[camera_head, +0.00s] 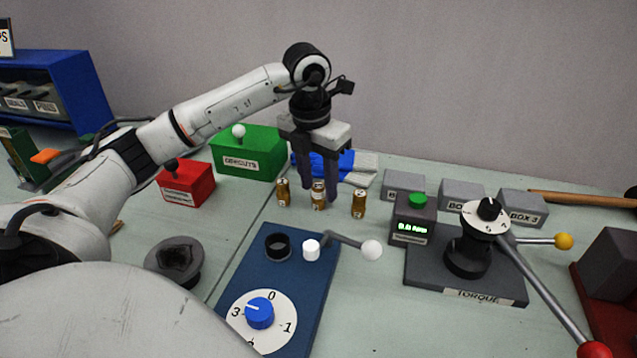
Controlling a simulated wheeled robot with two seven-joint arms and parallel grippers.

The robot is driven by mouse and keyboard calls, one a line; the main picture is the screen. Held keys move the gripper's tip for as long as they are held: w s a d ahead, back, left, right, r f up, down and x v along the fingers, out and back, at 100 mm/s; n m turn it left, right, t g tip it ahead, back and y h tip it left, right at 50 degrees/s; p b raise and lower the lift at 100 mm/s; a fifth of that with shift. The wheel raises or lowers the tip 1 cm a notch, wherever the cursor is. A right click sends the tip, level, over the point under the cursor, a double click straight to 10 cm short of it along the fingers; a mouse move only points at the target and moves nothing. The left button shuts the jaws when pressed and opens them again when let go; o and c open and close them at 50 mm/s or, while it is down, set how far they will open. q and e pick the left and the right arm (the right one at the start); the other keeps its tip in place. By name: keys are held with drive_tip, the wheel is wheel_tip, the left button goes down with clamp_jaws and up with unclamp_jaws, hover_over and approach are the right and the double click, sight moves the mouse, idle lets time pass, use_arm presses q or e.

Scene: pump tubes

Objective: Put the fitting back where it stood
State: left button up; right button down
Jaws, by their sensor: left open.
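Three small brass fittings stand upright in a loose row on the pale green table: a left one (283,192), a middle one (318,195) and a right one (359,203). My left gripper (319,190) points down at the row and is open. Its two dark fingertips show on either side of the middle fitting's upper part. I cannot tell whether they touch it. The left and right fittings are outside the fingers. My right gripper is not in view.
A blue panel (230,313) with a dial and crank lies in front. The torque stand (465,290) is at right, with grey boxes (461,195) behind it. Green (262,143) and red (185,187) boxes stand left. Cloths (362,162) lie behind the gripper.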

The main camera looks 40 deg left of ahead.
use_arm(q)
wheel_tip(320, 180, up, 11)
drive_tip(key=s+p, duration=0.1)
drive_tip(key=shift+s, duration=0.2)
drive_tip(key=shift+s, duration=0.1)
